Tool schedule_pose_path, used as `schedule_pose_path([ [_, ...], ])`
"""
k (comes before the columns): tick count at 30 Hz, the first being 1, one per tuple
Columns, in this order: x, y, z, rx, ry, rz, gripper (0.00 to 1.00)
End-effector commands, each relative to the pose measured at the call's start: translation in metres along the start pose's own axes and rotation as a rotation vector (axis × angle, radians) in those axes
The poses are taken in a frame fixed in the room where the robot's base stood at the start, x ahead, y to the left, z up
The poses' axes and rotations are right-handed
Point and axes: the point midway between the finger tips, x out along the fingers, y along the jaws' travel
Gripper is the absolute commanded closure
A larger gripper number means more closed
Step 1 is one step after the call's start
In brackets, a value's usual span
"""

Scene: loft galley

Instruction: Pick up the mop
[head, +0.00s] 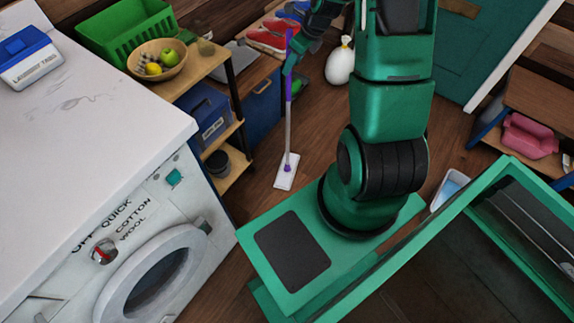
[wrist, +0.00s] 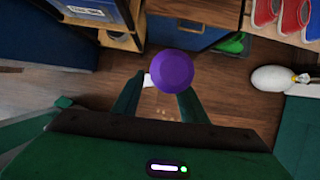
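The mop stands upright on the floor, with a purple handle (head: 289,85), a pale pole and a flat white head (head: 287,171). In the wrist view the round purple handle top (wrist: 172,68) is seen end-on, at the tips of my gripper's fingers. My gripper (head: 289,68) is beside the upper handle in the head view. In the wrist view my gripper (wrist: 160,88) has its fingers apart, with floor showing between them. The handle top covers the right fingertip, so any contact there is hidden. A bit of the white head shows between the fingers.
A washing machine (head: 130,245) stands at left. A wooden shelf (head: 232,158) holding a fruit bowl (head: 157,60), a green basket (head: 122,30) and a blue box (head: 205,115) stands close left of the mop. A white bag-like object (head: 340,66) sits on the floor.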

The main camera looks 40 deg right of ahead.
Motion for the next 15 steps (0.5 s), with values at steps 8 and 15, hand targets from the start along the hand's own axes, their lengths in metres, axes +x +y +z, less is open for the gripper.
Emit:
schedule_pose_path([
  [8, 0.035, 0.002, 0.001, 0.0, 0.002, 0.001, 0.61],
  [15, 0.039, 0.003, 0.002, -0.001, 0.0, 0.0, 0.61],
])
